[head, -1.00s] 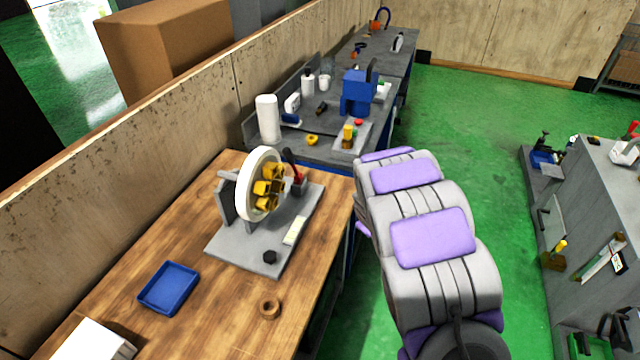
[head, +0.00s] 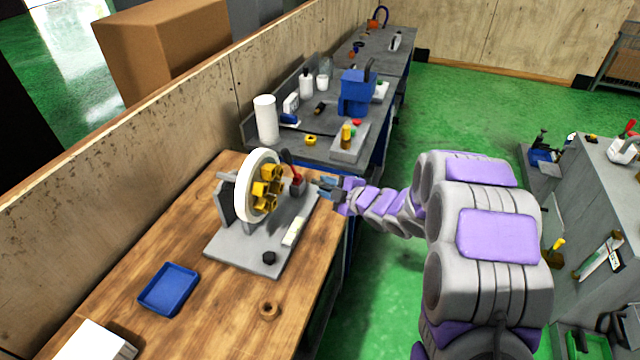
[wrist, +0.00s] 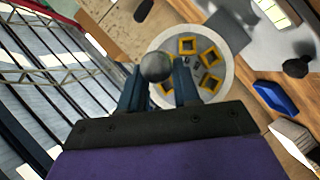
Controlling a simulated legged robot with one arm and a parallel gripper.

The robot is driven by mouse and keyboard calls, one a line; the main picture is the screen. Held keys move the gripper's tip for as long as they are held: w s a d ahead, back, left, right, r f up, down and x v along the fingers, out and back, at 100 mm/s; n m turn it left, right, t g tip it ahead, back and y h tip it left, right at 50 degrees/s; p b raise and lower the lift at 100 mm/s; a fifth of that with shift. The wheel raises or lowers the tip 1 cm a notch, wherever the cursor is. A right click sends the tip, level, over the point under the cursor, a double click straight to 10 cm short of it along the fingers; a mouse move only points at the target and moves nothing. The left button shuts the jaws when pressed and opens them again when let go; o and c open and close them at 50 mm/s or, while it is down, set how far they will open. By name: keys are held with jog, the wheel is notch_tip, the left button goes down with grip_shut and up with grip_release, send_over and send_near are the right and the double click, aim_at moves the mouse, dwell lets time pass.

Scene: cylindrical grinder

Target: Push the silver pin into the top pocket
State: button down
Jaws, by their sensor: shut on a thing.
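The white round wheel (head: 241,190) stands upright on a grey base plate and carries several yellow square pockets. The top pocket (head: 271,171) is the highest of them in the head view. My gripper (head: 318,185) is to the right of the wheel, apart from it, pointing at its pocketed face. In the wrist view, my gripper (wrist: 160,85) is shut on the silver pin (wrist: 156,66), whose rounded grey end shows between the fingers. The wheel (wrist: 222,47) is beyond the pin, its pockets facing me. The pin and fingers partly cover the wheel's near edge.
A red-handled tool in a dark block (head: 297,187) stands between the wheel and my gripper. The grey base plate (head: 235,250) also bears a dark knob (head: 269,257) and a pale strip (head: 294,232). A blue tray (head: 168,288) and a brown ring (head: 269,310) lie on the wooden table.

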jog(key=shift+s+a+r+n+g+y, duration=0.3)
jog(key=shift+s+a+r+n+y, duration=0.65)
jog(key=shift+a+r+y, duration=0.2)
jog(key=w+a+b, duration=0.2)
jog(key=a, duration=0.6)
jog(key=shift+w+a, duration=0.2)
jog(key=shift+w, duration=0.1)
dwell(0.3)
jog(key=shift+w+a+r, duration=0.1)
jog(key=shift+w+a, duration=0.1)
jog(key=shift+a, duration=0.3)
jog(key=shift+w+a, duration=0.2)
jog(key=shift+a, duration=0.3)
dwell(0.8)
